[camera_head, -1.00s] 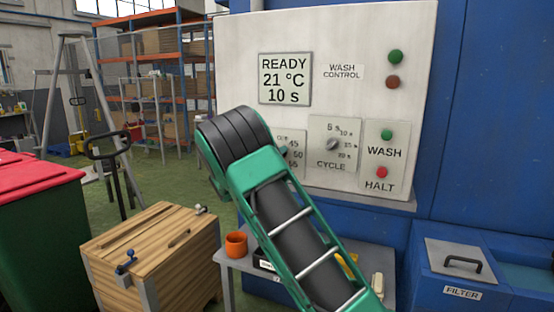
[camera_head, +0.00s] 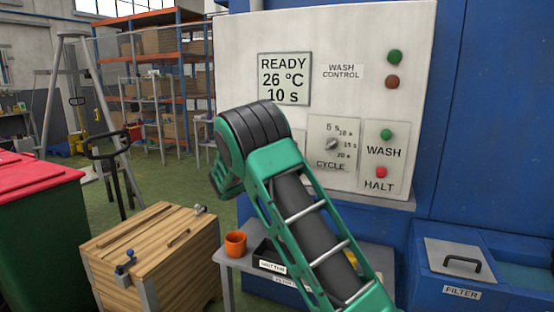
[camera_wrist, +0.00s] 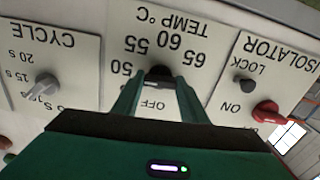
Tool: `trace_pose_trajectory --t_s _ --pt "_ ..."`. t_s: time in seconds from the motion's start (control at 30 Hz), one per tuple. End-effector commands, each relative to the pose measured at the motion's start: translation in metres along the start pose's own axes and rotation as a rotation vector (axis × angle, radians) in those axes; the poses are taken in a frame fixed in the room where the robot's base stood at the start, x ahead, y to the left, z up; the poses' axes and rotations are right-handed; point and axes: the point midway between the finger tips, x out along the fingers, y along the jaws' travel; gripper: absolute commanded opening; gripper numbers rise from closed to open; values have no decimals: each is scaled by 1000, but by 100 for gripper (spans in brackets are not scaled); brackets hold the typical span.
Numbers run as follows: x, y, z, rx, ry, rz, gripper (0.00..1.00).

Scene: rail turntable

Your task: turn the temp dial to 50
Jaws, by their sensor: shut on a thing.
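The temp dial (camera_wrist: 158,73) is a dark knob on a white plate marked TEMP °C (camera_wrist: 190,25), upside down in the wrist view. My gripper (camera_wrist: 158,88) is shut on the dial, one finger on each side, and hides much of it. The numbers 50, 55, 60 and 65 and the word OFF show around it; I cannot tell where its pointer stands. In the head view my arm covers the dial. The display (camera_head: 284,79) on the wash control panel (camera_head: 350,30) reads READY, 26 °C, 10 s.
A green WASH button (camera_head: 386,134) and a red HALT button (camera_head: 381,172) sit on the right. An orange cup (camera_head: 236,244) stands on the table below.

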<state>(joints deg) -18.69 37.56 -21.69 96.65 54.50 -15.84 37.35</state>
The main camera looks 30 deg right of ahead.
Motion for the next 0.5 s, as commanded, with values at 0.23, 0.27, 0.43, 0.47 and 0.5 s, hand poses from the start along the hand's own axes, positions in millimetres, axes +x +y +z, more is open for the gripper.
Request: trace_pose_trajectory --t_s 0.23,0.27,0.43,0.47,0.5 --pt "-2 -5 7 66 -12 -9 17" --pt "-2 -5 7 70 -12 -9 17" --pt "-2 -5 6 82 -11 -9 17" --pt "-2 -5 6 82 -11 -9 17" --pt "-2 -5 6 82 -11 -10 17"
